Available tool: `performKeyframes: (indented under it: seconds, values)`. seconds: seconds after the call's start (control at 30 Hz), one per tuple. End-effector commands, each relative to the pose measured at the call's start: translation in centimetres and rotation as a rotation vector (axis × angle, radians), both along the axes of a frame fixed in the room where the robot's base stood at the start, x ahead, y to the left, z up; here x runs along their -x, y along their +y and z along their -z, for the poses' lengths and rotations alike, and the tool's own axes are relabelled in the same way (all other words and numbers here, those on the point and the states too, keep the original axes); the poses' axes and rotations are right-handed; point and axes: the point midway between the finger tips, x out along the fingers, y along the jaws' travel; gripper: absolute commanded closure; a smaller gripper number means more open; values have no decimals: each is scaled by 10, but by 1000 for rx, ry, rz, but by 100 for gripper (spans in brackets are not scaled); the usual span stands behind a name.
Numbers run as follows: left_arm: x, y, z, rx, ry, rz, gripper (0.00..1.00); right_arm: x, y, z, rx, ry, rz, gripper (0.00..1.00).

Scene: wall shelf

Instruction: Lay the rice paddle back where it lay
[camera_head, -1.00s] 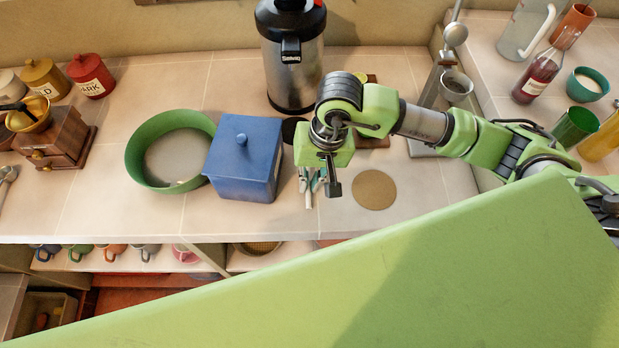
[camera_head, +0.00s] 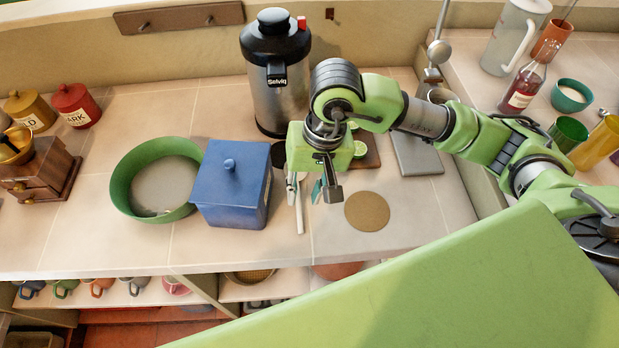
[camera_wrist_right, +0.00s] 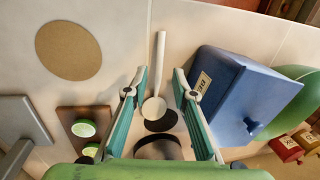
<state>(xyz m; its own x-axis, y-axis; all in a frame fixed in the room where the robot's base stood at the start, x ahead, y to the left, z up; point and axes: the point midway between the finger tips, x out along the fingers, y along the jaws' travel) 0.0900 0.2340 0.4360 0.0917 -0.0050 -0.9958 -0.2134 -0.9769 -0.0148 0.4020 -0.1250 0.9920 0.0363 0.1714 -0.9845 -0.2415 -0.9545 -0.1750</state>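The rice paddle (camera_head: 300,215) is pale, with a long thin handle pointing to the counter's front edge. It appears to lie on the tiled counter, just right of the blue lidded box (camera_head: 232,190). In the right wrist view the paddle (camera_wrist_right: 160,55) shows between the two teal fingers, its round end near a dark disc (camera_wrist_right: 161,124). My right gripper (camera_head: 304,194) is open above the paddle, pointing down. The wrist view shows the right gripper (camera_wrist_right: 161,78) with a gap between each finger and the paddle. My left gripper is in neither view.
A round cork mat (camera_head: 367,211) lies right of the paddle. A wooden board (camera_head: 370,158) with cut lime is behind the gripper. A steel flask (camera_head: 277,80) stands at the back. A green round tub (camera_head: 125,185) is left of the box. Bare counter lies in front.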

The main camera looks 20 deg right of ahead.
Motion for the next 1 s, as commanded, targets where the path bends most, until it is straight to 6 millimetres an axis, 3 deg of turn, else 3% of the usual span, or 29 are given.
performKeyframes:
  seconds: [0.2, 0.4, 1.0]
  values:
    - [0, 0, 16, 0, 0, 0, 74, 0, -8, -40, 0, -5, 1, 75]
    - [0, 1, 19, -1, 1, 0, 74, 2, -11, -60, 1, -1, 1, 75]
    - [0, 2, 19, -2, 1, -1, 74, 2, -11, -64, 1, 0, 1, 75]
